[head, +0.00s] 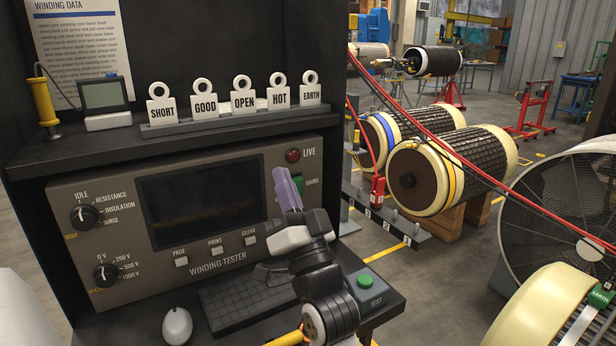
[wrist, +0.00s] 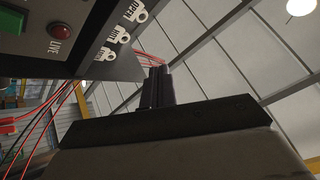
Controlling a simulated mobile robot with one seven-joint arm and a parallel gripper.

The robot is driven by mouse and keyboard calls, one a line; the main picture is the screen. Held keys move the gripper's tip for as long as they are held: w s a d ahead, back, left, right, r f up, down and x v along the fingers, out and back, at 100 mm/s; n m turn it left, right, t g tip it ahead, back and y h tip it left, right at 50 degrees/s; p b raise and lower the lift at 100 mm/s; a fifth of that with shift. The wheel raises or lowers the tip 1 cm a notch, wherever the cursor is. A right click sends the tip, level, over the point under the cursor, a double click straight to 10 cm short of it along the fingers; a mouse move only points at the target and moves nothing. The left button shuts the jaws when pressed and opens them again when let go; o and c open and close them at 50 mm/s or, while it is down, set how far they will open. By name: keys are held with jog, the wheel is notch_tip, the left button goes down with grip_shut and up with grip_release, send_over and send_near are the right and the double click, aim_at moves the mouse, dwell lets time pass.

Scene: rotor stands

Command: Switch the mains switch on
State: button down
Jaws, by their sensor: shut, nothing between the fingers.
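The mains switch (head: 300,185) is a green switch on the right of the winding tester panel, below the red LIVE lamp (head: 293,155). My gripper partly hides it in the head view. In the wrist view the green switch (wrist: 12,32) is cut by the left edge, with the dark red LIVE lamp (wrist: 60,31) beside it. My gripper (head: 284,182) is shut and empty, its fingers pointing up in front of the panel, just left of the switch. In the wrist view the closed fingers (wrist: 157,88) stand apart from the switch. I cannot tell whether they touch the panel.
The tester (head: 160,215) has two knobs, a dark screen and small buttons. A keyboard (head: 245,295), a mouse (head: 177,325) and a green TEST button (head: 365,281) are on the shelf below. Tags (head: 243,97) stand on the ledge above. Red cables and rotors (head: 420,175) are right.

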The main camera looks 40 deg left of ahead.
jog(key=w+d+f+m+g+h+p, duration=0.2)
jog(key=w+d+f+m+g+h, duration=0.1)
jog(key=w+f+m, duration=0.7)
notch_tip(320, 180, down, 3)
jog(key=shift+w+d+r+m+g+h+p, duration=0.15)
jog(key=shift+w+d+m+g+h+p, duration=0.2)
jog(key=shift+w+d+h, duration=0.4)
jog(key=shift+s, duration=0.1)
jog(key=p, duration=0.5)
send_near(301, 180)
jog(key=x, duration=0.6)
jog(key=shift+a+r, duration=0.2)
jog(key=shift+a, duration=0.2)
